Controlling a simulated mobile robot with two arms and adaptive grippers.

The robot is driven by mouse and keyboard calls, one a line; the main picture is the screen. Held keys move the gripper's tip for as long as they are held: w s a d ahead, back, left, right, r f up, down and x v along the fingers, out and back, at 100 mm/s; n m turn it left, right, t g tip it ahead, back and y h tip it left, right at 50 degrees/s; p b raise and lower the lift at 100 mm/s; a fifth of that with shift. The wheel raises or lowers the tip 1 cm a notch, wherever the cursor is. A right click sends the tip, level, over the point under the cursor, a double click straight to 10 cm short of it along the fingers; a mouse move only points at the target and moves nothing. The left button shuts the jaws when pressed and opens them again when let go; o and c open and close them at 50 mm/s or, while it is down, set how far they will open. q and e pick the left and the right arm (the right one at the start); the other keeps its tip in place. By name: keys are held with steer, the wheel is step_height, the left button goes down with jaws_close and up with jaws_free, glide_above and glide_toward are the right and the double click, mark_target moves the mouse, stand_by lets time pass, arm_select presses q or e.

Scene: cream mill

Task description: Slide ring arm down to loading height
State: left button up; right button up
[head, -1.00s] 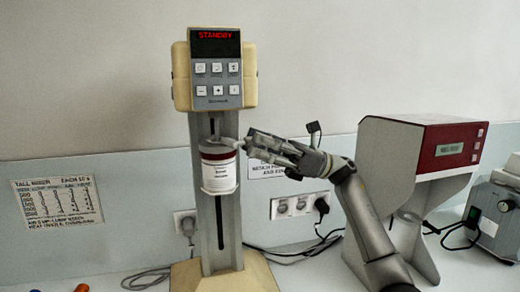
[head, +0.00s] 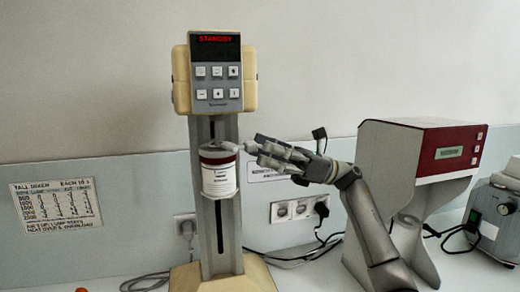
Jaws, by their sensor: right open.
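The tall mixer has a cream head with a grey key panel (head: 217,84) and a red STANDBY display, above a grey slotted column (head: 220,240). A white labelled jar (head: 219,180) with a dark red band sits upright partway up the column. The ring arm (head: 217,155) shows as a grey piece at the jar's top; the jar hides much of it. My right gripper (head: 253,147) is open at the jar's upper right, pointing left. A pale tip or knob lies between its fingers and the jar; I cannot tell if they touch. My left gripper is not in view.
A red and grey machine (head: 448,152) stands close to my right arm. A grey device with a black knob (head: 497,212) is at the far right. Sockets (head: 300,209) with cables are on the wall behind. The counter left of the mixer is mostly clear.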

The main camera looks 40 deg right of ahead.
steer(key=v, duration=0.5)
steer(key=shift+s+d+f, duration=0.15)
steer(key=shift+s+d, duration=0.05)
steer(key=shift+d, duration=0.1)
